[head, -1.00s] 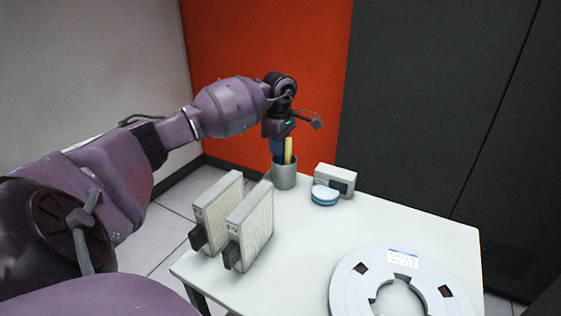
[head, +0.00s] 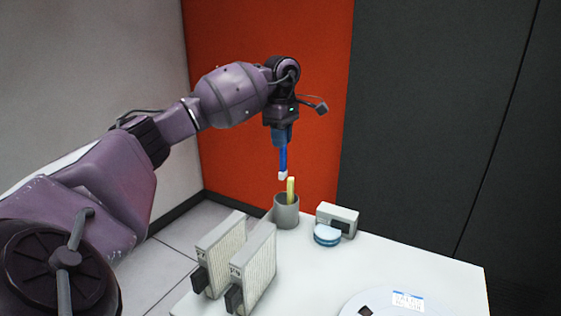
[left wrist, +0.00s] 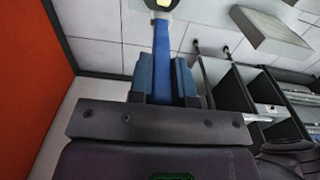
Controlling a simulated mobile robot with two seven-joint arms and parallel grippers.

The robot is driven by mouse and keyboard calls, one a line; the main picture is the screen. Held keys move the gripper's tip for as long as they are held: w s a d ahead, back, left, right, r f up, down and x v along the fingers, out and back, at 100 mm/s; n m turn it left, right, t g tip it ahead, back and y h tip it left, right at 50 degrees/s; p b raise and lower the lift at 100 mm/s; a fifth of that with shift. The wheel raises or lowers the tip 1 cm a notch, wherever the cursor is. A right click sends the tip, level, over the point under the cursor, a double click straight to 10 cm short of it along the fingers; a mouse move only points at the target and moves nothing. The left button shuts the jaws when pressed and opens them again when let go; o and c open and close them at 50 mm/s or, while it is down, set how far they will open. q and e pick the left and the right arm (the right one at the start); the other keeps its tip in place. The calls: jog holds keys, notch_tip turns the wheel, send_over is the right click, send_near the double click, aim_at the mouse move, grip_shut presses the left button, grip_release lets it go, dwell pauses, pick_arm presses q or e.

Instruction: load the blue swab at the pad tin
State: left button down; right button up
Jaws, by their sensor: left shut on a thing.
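My left gripper (head: 282,140) is shut on the blue swab (head: 283,158) and holds it upright, white tip down, in the air above the grey cup. In the left wrist view the blue swab (left wrist: 161,58) runs out from between the blue fingers of the left gripper (left wrist: 161,75). The grey cup (head: 286,212) stands at the back edge of the table with a yellow stick (head: 291,188) in it. The round pad tin (head: 327,236), blue with a pale top, sits on the table to the right of the cup. My right gripper is not in view.
A small grey box with a dark window (head: 343,221) stands just behind the tin. Two upright card-like blocks (head: 221,250) with black handles stand at the table's left. A white reel (head: 380,301) lies at the front. The white table (head: 430,268) is bare at right.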

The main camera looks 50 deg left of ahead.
pick_arm(q)
notch_tip(320, 180, up, 5)
jog(key=shift+f, duration=0.2)
jog(key=shift+r, duration=0.3)
jog(key=shift+d, duration=0.1)
jog(key=d+f+t+p, duration=0.1)
jog(key=d+f+t, duration=0.3)
jog(key=d+f, duration=0.8)
notch_tip(320, 180, down, 5)
jog(key=shift+d+r+h, duration=0.2)
jog(key=shift+d+h, duration=0.1)
jog(key=shift+h, duration=0.1)
jog(key=shift+f, duration=0.15)
dwell(0.3)
